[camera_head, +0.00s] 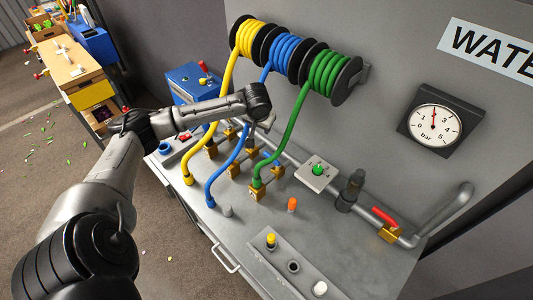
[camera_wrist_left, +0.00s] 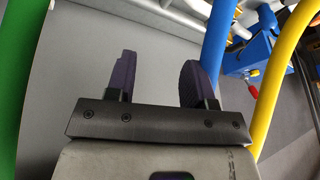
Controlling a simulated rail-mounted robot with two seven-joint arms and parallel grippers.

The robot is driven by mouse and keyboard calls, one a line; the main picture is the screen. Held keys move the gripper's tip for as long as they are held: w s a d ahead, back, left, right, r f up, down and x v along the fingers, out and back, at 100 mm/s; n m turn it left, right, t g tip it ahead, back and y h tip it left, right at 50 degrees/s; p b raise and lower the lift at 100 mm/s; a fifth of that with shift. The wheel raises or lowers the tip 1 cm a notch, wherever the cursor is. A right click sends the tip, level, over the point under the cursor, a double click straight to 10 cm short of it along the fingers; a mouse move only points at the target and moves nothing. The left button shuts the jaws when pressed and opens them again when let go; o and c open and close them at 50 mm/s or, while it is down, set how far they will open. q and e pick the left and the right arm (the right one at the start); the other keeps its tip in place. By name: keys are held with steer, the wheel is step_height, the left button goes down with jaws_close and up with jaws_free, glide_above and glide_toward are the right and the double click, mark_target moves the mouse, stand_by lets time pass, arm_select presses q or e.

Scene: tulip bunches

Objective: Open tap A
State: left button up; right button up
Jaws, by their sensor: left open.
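Several brass taps sit on the pipe above the bench, including a tap (camera_head: 211,151) by the yellow hose and a tap (camera_head: 256,191) at the foot of the green hose. I cannot read a letter on any of them, so I cannot tell which is tap A. My left gripper (camera_head: 265,122) is over the pipe between the blue and green hoses, partly hidden by its own wrist. In the left wrist view its two dark fingers (camera_wrist_left: 158,78) are apart with nothing between them. My right gripper is not in view.
Yellow (camera_head: 212,125), blue (camera_head: 240,150) and green (camera_head: 292,130) hoses hang from reels close around my left wrist. A red-handled valve (camera_head: 384,218) and a pressure gauge (camera_head: 434,119) are at right. Several plugs stand on the bench (camera_head: 345,265).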

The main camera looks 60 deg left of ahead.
mark_target(268, 154)
arm_select(q)
steer(key=f+n+h, duration=0.1)
steer(key=f+n, duration=0.3)
steer(key=f, duration=0.1)
steer(key=w+f+n+h, duration=0.1)
steer(key=f+n, duration=0.4)
steer(key=w+f+n+h+b, duration=0.1)
steer(key=f+n, duration=0.4)
steer(key=shift+w+d+f+g, duration=0.25)
steer(key=shift+d+f+g, duration=0.05)
steer(key=shift+d+f, duration=0.1)
jaws_close()
stand_by(0.4)
steer(key=shift+r, duration=0.1)
